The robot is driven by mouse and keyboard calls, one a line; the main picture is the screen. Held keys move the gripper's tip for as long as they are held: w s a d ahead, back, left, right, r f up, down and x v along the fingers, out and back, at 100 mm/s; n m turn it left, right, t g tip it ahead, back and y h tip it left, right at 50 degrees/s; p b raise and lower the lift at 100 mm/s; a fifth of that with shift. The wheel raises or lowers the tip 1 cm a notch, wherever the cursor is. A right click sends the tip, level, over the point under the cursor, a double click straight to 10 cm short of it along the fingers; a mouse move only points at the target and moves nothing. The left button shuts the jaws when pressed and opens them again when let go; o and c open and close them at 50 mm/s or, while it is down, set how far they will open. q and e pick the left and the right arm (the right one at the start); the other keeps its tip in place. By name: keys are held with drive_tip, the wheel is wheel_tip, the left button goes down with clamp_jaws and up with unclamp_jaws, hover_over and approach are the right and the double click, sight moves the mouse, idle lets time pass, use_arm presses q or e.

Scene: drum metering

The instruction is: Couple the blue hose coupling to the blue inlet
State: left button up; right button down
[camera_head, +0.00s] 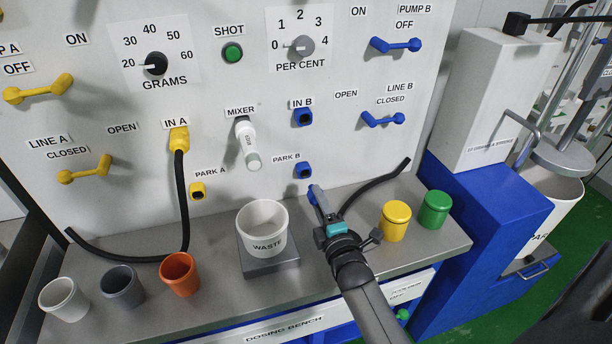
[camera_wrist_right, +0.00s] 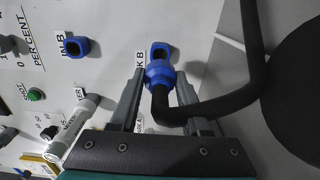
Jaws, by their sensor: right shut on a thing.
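The blue hose coupling (camera_wrist_right: 159,75), on the end of a black hose (camera_wrist_right: 232,103), is between the fingers of my right gripper (camera_wrist_right: 160,92). In the head view the right gripper (camera_head: 323,208) is shut on the coupling (camera_head: 317,196), just below and right of the blue PARK B socket (camera_head: 303,171). A small gap shows between coupling and socket there; in the wrist view the coupling overlaps the socket's lower edge. The blue inlet IN B (camera_head: 303,117) is higher on the panel, with nothing plugged in; it also shows in the wrist view (camera_wrist_right: 75,46). My left gripper is out of view.
A white WASTE cup (camera_head: 263,226) stands on a grey block left of the gripper. Yellow (camera_head: 396,220) and green (camera_head: 434,209) jars stand to its right. The white mixer nozzle (camera_head: 247,145) juts out left of IN B. A yellow coupling (camera_head: 180,139) sits at IN A.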

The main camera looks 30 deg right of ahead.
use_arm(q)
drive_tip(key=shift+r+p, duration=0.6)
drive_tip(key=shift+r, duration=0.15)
use_arm(e)
drive_tip(key=v, duration=0.3)
